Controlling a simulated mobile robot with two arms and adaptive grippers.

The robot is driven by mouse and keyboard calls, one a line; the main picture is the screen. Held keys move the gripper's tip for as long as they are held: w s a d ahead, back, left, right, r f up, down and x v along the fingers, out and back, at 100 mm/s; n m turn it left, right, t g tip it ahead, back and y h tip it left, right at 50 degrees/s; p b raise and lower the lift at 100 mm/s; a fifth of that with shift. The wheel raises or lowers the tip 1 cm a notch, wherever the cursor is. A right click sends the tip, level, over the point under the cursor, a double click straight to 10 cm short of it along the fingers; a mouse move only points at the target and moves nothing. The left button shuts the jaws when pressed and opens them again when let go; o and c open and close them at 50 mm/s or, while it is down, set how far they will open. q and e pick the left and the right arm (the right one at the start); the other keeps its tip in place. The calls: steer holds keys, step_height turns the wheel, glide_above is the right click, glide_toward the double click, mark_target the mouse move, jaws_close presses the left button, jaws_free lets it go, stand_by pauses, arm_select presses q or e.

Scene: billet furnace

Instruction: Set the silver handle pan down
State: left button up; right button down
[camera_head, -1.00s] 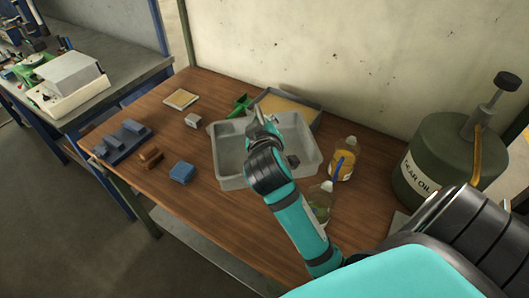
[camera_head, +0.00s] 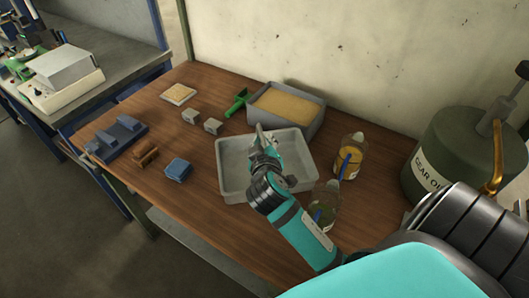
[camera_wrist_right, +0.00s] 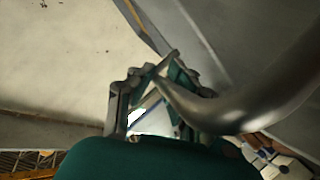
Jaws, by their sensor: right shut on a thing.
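The silver handle pan (camera_head: 235,160) is a grey rectangular pan with sloping walls, over the middle of the wooden table in the head view. My right gripper (camera_head: 262,134) is over the pan, shut on its handle, with the wrist covering part of the pan's inside. In the right wrist view, the curved silver handle (camera_wrist_right: 265,100) runs in from the right to the fingers (camera_wrist_right: 150,90). The pan looks level and low; whether its bottom touches the table cannot be told. My left gripper is not in view.
A grey box of sand (camera_head: 288,103) stands behind the pan, with a green scoop (camera_head: 238,101) beside it. Two bottles (camera_head: 349,157) (camera_head: 323,206) stand right of the pan. A blue block (camera_head: 178,168) and small grey blocks (camera_head: 191,116) lie left. Bare table lies in front.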

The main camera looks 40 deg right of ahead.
steer(key=shift+w+f, duration=0.1)
steer(key=shift+f, duration=1.8)
steer(key=c, duration=1.3)
jaws_free()
steer(key=shift+c, duration=0.2)
